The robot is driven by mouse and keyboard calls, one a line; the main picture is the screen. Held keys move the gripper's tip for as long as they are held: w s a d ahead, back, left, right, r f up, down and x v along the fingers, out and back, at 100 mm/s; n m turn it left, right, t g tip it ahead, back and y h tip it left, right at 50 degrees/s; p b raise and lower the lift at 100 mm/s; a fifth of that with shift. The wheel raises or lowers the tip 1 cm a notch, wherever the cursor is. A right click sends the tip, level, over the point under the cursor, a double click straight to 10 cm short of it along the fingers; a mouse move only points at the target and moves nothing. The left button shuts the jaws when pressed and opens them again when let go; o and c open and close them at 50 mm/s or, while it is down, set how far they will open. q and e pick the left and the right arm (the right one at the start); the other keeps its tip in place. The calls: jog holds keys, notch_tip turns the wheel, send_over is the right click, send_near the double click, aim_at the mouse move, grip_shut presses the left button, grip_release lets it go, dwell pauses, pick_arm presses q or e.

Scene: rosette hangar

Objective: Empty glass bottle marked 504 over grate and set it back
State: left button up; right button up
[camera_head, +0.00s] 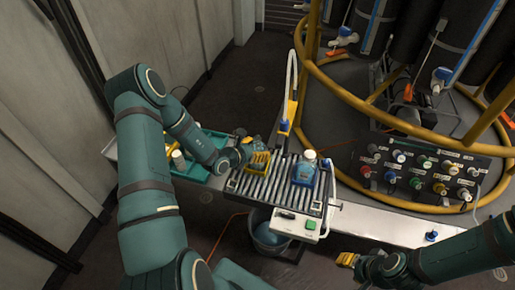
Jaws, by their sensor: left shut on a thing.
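My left gripper (257,159) has yellow fingers and is at the left end of a metal slatted grate (270,187). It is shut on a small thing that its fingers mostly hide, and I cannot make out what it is. A bottle with a white cap and blue contents (305,170) stands upright at the grate's right side, apart from the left gripper. Another pale-capped bottle (178,160) stands in a teal tray (217,140) to the left. No number is legible on either. My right gripper (347,259) is at the lower right, away from the bottles, and its opening is unclear.
A white control box (298,223) with a green button sits at the grate's front edge. A bucket (270,232) stands below. A panel of coloured knobs (420,170) and a yellow tubular frame (360,103) fill the right. The white bench strip (375,222) has free room.

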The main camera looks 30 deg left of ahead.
aim_at(255, 143)
pick_arm(q)
jog(key=shift+f+b, duration=0.3)
jog(key=shift+f, duration=0.25)
dwell(0.5)
jog(key=shift+f, duration=0.25)
jog(key=shift+f+b, duration=0.3)
jog(key=shift+b, duration=0.05)
dwell(0.4)
jog(key=o, duration=1.3)
jog(key=shift+r, duration=0.15)
jog(key=shift+r+p, duration=2.3)
jog(key=shift+r, duration=0.6)
